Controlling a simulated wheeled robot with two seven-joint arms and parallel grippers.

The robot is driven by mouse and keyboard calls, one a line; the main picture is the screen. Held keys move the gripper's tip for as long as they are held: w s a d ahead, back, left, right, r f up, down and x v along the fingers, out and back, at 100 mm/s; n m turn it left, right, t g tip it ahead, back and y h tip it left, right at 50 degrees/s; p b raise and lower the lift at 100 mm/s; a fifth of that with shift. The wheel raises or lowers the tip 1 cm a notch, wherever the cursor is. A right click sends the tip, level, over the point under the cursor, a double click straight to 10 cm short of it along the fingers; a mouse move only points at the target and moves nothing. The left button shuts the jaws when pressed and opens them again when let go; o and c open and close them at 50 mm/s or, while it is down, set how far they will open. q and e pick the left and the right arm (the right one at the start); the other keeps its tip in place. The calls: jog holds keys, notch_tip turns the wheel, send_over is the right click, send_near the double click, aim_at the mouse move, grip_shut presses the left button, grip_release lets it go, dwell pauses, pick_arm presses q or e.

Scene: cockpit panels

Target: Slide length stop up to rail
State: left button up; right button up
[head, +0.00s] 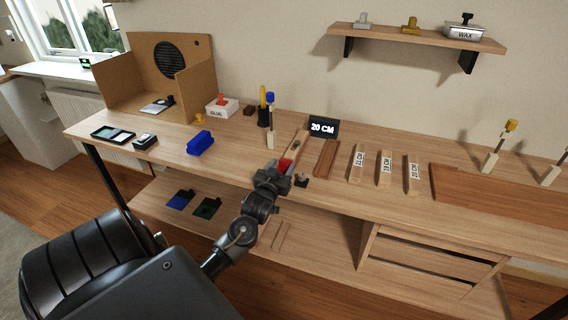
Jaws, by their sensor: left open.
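My left gripper (285,169) is over the middle of the workbench, at its front part, with its arm coming in from the lower left. It is open. A small red piece (286,164), possibly the length stop, shows right at its fingertips; I cannot tell whether they touch it. A narrow light wooden strip (299,144), possibly the rail, runs back from there, its near end hidden by the gripper. A dark sign reading "20 CM" (323,127) stands behind. My right gripper is not in view.
A small dark block (302,180) sits just right of the gripper. A brown board (327,158) and several labelled wooden strips (357,163) lie further right. A blue block (200,143) and a pen holder (264,116) stand to the left. A shelf (420,38) hangs above.

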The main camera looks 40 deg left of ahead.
pick_arm(q)
jog(key=v, duration=0.6)
jog(key=shift+s, duration=0.25)
jog(key=shift+s+d, duration=0.3)
jog(key=shift+s, duration=0.35)
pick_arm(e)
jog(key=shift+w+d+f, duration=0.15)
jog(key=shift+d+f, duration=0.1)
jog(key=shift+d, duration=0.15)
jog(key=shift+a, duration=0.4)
